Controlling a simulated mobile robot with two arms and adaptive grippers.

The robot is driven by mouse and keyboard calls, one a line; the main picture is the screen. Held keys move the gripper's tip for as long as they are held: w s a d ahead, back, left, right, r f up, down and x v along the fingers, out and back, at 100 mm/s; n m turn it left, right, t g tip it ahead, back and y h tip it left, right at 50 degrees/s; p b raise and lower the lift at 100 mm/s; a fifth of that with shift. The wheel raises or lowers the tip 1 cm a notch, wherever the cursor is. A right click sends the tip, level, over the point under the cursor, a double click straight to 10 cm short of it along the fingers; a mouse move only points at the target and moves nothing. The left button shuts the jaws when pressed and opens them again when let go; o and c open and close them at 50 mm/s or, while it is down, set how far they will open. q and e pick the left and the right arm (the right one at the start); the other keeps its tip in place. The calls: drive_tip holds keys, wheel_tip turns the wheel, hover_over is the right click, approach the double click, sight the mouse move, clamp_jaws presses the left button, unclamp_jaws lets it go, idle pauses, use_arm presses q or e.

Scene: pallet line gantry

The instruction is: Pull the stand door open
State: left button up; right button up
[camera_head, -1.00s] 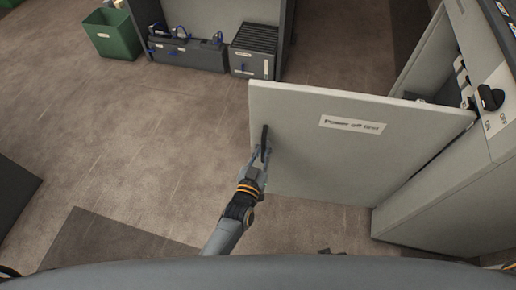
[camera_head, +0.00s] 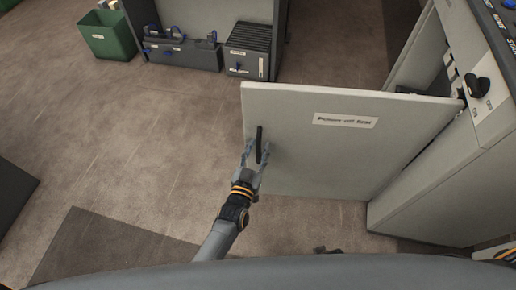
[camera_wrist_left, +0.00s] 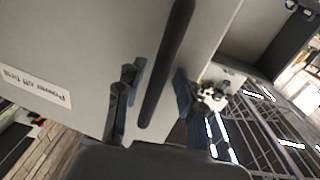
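The stand door (camera_head: 345,150) is a pale grey panel that stands swung wide open from the cabinet (camera_head: 440,190) at the right. It bears a "Power off first" label (camera_head: 345,120). Its black bar handle (camera_head: 259,145) is near the free edge and also shows in the wrist view (camera_wrist_left: 168,62). My left gripper (camera_head: 252,158) is open at the lower part of the handle. In the wrist view its two fingers (camera_wrist_left: 158,100) are spread, one on each side of the bar, with gaps visible. My right gripper is not in view.
A green bin (camera_head: 106,36) stands at the back left. A grey unit with dark boxes (camera_head: 185,53) stands at the back. The cabinet has a black knob (camera_head: 478,88) on its panel. Brown floor (camera_head: 150,140) is clear left of the door.

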use_arm(q)
drive_tip(key=shift+s, duration=0.15)
drive_tip(key=v, duration=1.1)
drive_tip(key=shift+s+a, duration=0.2)
drive_tip(key=shift+s, duration=0.15)
